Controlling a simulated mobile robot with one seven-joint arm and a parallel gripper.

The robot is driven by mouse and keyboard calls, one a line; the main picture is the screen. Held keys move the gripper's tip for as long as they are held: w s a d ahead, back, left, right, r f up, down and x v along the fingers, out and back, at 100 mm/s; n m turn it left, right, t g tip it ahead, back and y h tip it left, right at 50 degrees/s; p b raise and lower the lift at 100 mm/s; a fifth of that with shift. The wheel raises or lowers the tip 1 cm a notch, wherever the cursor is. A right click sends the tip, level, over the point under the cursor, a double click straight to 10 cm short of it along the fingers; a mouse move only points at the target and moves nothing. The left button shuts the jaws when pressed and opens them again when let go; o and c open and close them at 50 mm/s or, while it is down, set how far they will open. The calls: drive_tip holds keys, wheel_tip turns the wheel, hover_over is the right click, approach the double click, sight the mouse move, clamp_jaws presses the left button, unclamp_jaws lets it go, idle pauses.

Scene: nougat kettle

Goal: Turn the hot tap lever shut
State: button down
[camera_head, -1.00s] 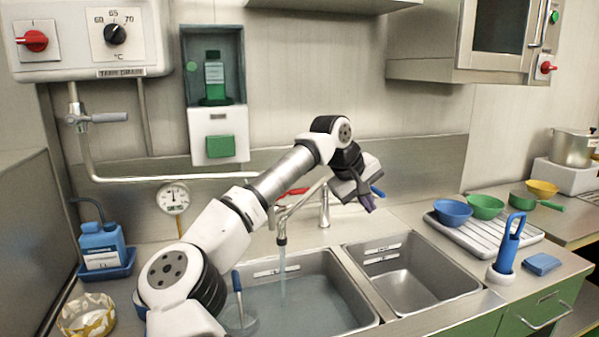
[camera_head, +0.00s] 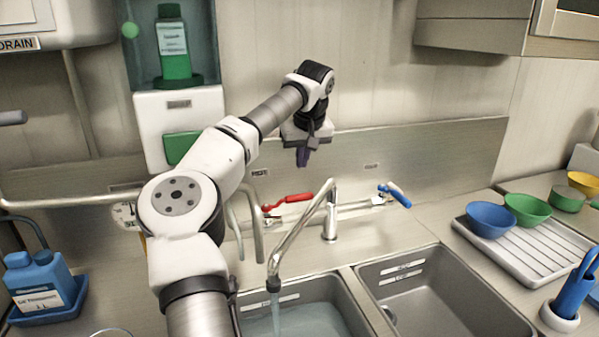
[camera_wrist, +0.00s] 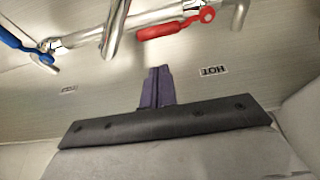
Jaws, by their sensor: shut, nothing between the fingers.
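The hot tap lever (camera_head: 290,200) is red and sits left of the curved spout (camera_head: 305,228). Its handle lies roughly along the tap's pipe, reaching right toward the spout. It also shows at the top of the wrist view (camera_wrist: 175,28), near an upside-down HOT label (camera_wrist: 213,71). A thin stream of water (camera_head: 276,312) falls from the spout. My gripper (camera_head: 302,158) is shut and empty, with its purple fingers pointing down. It is above the tap, apart from the red lever; its fingertips also show in the wrist view (camera_wrist: 158,72).
A blue lever (camera_head: 396,195) is on the tap's right. The left basin (camera_head: 345,295) holds water; the right basin (camera_head: 445,262) looks empty. A draining tray (camera_head: 545,262) with bowls stands at right. A blue bottle (camera_head: 38,285) stands at left, and a green-bottle dispenser (camera_head: 172,45) hangs behind my arm.

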sight(287, 201)
drive_tip(key=p+x, duration=0.2)
drive_tip(key=x, duration=0.7)
drive_tip(key=shift+f, duration=0.3)
